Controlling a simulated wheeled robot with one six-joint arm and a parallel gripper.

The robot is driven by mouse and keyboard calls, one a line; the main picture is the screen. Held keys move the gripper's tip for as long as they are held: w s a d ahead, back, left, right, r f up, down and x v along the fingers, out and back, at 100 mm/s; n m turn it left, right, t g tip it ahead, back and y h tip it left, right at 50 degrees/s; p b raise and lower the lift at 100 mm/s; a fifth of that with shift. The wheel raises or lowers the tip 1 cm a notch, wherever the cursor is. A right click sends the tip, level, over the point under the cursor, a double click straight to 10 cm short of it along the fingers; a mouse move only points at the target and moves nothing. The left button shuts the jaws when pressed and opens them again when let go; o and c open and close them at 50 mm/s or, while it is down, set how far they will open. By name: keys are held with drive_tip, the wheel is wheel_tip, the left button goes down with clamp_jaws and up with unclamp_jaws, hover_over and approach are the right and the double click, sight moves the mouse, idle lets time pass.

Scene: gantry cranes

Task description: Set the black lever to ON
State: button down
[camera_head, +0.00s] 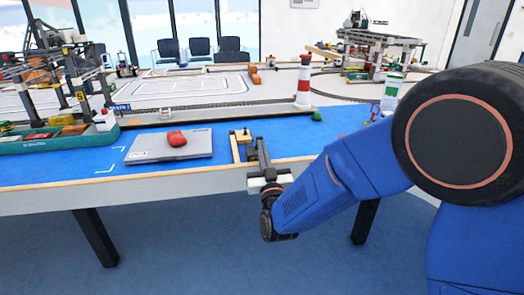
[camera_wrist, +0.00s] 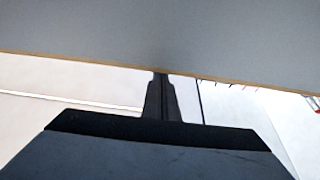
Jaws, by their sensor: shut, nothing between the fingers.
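A small wooden block fixture (camera_head: 236,148) with dark parts stands near the front edge of the blue table, right of a grey laptop-like slab. It seems to carry the black lever, but the lever is too small and too close behind my gripper to make out, and no ON mark is readable. My gripper (camera_head: 261,143) is beside the fixture's right side, fingers pointing up and away over the table edge. In the wrist view my gripper (camera_wrist: 161,76) shows its two dark fingers together, empty, with tips near a thin wooden edge. I cannot tell if they touch anything. The lever does not show there.
The grey slab (camera_head: 168,147) bears a red object (camera_head: 177,138). A green ship model (camera_head: 60,142) lies at the left. A red-and-white lighthouse (camera_head: 304,80) stands behind. The blue table (camera_head: 80,172) has clear mat at front left; its front edge runs under my arm.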

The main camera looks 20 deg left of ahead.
sight(260, 137)
drive_tip(key=shift+w+a+r+g+h, duration=0.1)
drive_tip(key=shift+w+r+g+h, duration=0.15)
drive_tip(key=shift+r+g, duration=0.3)
drive_tip(key=shift+w+a+r+g+h, duration=0.1)
drive_tip(key=shift+r+g+h, duration=0.25)
drive_tip(key=shift+g, duration=0.4)
drive_tip(key=shift+w+a+r+g+h, duration=0.25)
drive_tip(key=shift+w+g+h, duration=0.15)
drive_tip(key=shift+g, duration=0.35)
drive_tip(key=shift+w+a+r+g+h, duration=0.15)
drive_tip(key=shift+w+r+g+h, duration=0.1)
drive_tip(key=shift+g+h, duration=0.4)
drive_tip(key=shift+f, duration=0.1)
drive_tip(key=shift+d, duration=0.1)
